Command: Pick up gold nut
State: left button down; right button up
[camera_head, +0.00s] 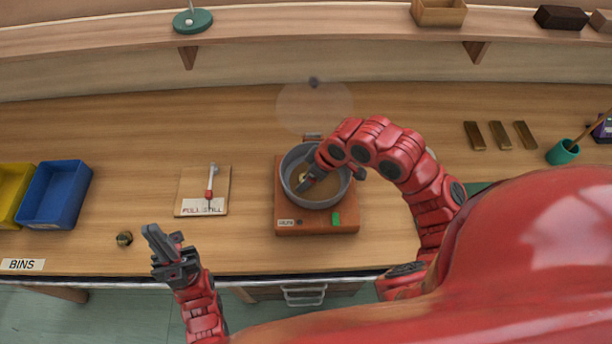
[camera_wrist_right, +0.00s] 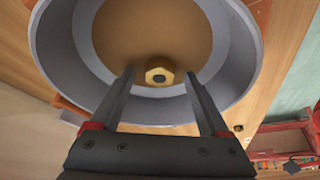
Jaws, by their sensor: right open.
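The gold nut (camera_wrist_right: 160,75) is a hexagonal nut with a dark hole, inside the grey round pan (camera_wrist_right: 232,100) near its wall. In the head view, a small gold patch of the nut (camera_head: 303,177) shows in the pan (camera_head: 318,203), partly hidden by my right gripper (camera_head: 311,175). My right gripper (camera_wrist_right: 160,88) is open, its fingers reaching into the pan, one on each side of the nut. The nut is between the fingertips with gaps visible. My left gripper (camera_head: 167,242) is over the table's front edge, apart from the pan; its jaw opening is unclear.
The pan stands on an orange-brown block (camera_head: 285,218). Blue (camera_head: 53,195) and yellow (camera_head: 12,190) bins stand far left. Three brass bars lie at right.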

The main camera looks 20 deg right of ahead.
jog(key=shift+f, duration=0.1)
grip_shut()
dwell(0.4)
